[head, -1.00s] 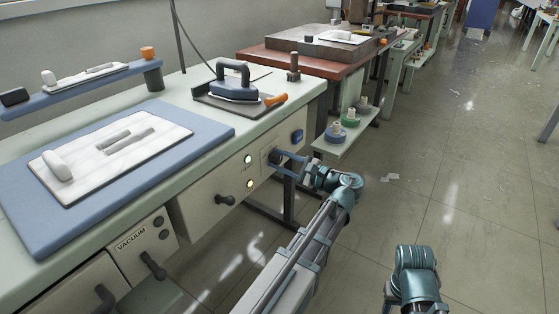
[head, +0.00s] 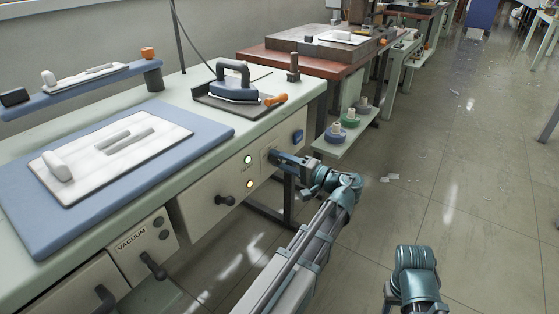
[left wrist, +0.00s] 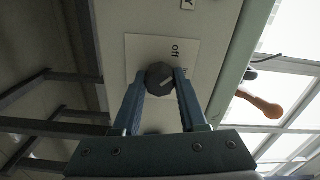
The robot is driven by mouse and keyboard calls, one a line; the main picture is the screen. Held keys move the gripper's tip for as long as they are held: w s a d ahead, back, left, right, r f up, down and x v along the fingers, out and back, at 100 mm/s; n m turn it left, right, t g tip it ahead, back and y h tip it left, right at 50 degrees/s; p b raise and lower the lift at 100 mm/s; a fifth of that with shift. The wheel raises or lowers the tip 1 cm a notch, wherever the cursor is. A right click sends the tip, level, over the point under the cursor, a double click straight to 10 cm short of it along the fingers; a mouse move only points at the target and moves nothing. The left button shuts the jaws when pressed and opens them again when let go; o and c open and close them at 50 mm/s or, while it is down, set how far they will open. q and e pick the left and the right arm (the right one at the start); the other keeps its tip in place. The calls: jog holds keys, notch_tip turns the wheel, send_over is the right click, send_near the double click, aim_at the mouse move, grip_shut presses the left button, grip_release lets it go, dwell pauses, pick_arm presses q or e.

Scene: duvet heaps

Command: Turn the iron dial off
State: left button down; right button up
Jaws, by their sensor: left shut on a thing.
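The iron dial (left wrist: 159,77) is a dark, faceted round knob on a pale plate (left wrist: 140,50) in the left wrist view. A short pale mark shows on its face, slanting to the right side of the picture. My left gripper (left wrist: 160,82) is shut on the dial, one blue finger on each side. In the head view my left gripper (head: 275,157) meets the front panel of the ironing table and hides the dial. My right gripper cannot be made out; only part of my right arm shows.
A blue switch (head: 298,136) sits to the right. The iron (head: 234,88) stands on its rest above. Open floor lies to the right.

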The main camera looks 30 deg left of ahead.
pick_arm(q)
jog(key=shift+n, duration=1.5)
jog(key=shift+c, duration=2.2)
grip_release()
jog(key=shift+d, duration=0.1)
jog(key=s+d, duration=0.1)
jog(key=d, duration=1.2)
jog(key=shift+d, duration=0.35)
